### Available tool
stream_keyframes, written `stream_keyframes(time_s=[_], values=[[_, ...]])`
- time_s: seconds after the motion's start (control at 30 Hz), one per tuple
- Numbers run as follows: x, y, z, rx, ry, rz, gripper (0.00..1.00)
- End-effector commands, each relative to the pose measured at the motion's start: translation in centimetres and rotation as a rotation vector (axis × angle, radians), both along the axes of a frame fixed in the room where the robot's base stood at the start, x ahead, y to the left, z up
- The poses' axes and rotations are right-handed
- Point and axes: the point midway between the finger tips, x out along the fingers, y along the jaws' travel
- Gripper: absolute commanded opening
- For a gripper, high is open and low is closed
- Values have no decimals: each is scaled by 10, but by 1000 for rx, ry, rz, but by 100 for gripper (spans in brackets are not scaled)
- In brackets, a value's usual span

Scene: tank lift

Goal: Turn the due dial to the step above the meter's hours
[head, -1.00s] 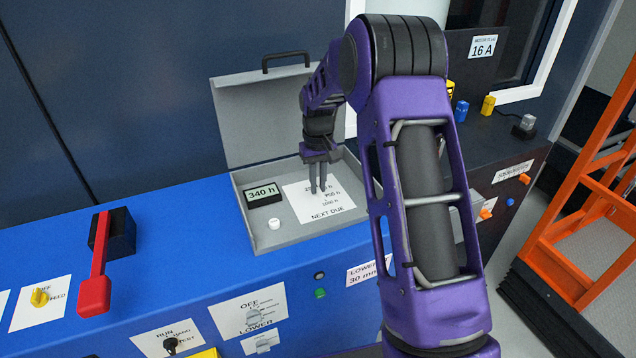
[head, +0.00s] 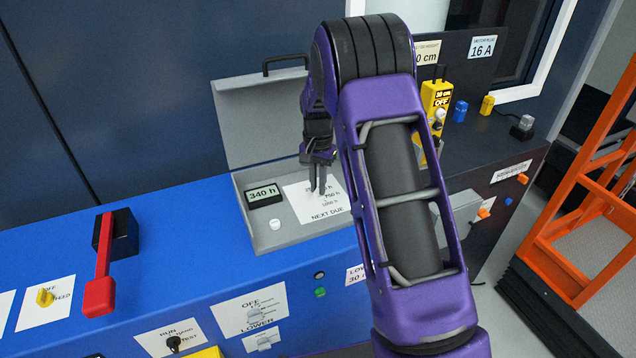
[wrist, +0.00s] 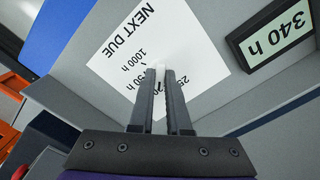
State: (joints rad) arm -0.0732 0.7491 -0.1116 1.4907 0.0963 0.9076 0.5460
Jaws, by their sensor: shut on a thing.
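The meter (head: 263,196) is a small black-framed display that reads 340 h; it also shows in the wrist view (wrist: 272,38). It lies in a grey open-lidded box, left of the white NEXT DUE card (head: 326,212). The card carries printed hour steps; 1000 h is legible in the wrist view and others are partly covered. My gripper (head: 318,188) points down over the middle of this card. In the wrist view its fingers (wrist: 160,78) are closed on the due dial (wrist: 160,68), a small pale knob mostly hidden between them. Which step it points at is hidden.
The grey box's lid (head: 245,115) stands open behind the gripper. A white knob (head: 275,224) sits at the box's front left.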

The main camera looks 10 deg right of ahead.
Motion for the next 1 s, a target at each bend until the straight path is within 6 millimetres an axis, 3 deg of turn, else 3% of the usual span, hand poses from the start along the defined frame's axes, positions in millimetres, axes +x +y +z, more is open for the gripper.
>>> stream_keyframes(time_s=[0.67, 0.7, 0.83, 1.0], values=[[1, 0, 1, 0, -3, -63, 0], [1, 0, 1, 0, -3, -63, 20], [0, 0, 0, 0, -1, -62, 44], [0, 0, 0, 0, -1, -62, 45]])
